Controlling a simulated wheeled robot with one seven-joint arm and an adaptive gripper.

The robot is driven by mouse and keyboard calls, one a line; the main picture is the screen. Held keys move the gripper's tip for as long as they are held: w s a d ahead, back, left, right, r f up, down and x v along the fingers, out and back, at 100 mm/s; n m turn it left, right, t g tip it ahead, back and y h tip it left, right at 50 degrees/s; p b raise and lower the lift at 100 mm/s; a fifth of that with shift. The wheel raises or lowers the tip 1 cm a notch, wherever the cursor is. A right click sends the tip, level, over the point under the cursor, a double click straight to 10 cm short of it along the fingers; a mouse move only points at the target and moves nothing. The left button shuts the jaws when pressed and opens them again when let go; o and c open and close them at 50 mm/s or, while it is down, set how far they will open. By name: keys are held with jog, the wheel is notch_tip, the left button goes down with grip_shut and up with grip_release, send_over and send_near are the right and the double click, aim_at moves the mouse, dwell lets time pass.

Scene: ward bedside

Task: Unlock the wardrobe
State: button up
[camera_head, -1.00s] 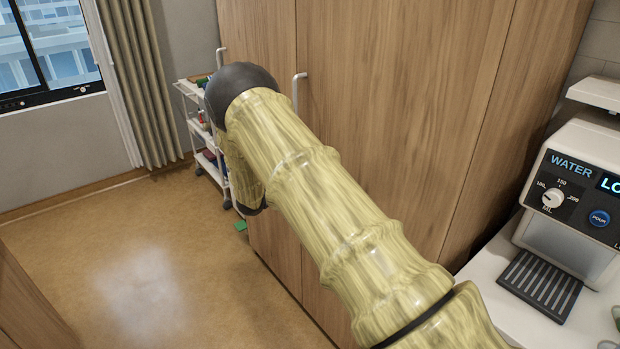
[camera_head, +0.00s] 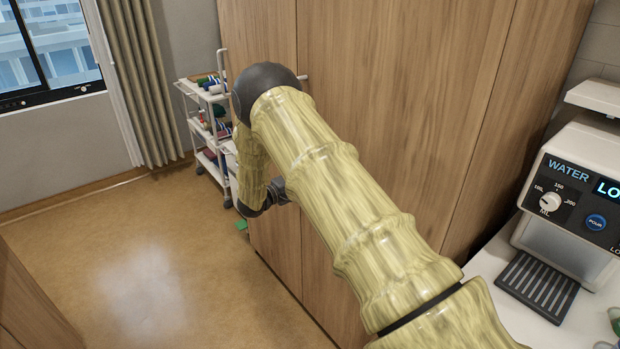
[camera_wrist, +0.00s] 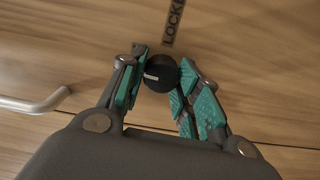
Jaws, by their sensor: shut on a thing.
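The wardrobe (camera_head: 400,120) is a tall wood-grain unit, and its door surface fills the wrist view. A round black lock knob (camera_wrist: 162,82) with a short white mark sits on it in the wrist view. The mark lies nearly level in the picture. Dark lettering beginning "LOCK" (camera_wrist: 174,22) is just above the knob, cut off by the top edge. My gripper (camera_wrist: 160,70) is shut on the knob, with one teal-padded finger on each side. In the head view my arm hides the knob and the gripper's fingers.
A metal door handle (camera_wrist: 35,103) is left of my gripper in the wrist view. A white trolley (camera_head: 208,130) with supplies stands beyond the wardrobe. A water dispenser (camera_head: 570,200) stands on a white counter at right. The floor (camera_head: 130,250) at left is mostly clear.

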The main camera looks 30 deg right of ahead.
jog(key=shift+n, duration=0.4)
jog(key=o, duration=1)
jog(key=shift+a, duration=0.1)
jog(key=a, duration=1.2)
jog(key=shift+s, duration=0.45)
jog(key=shift+d, duration=0.1)
jog(key=shift+f, duration=0.1)
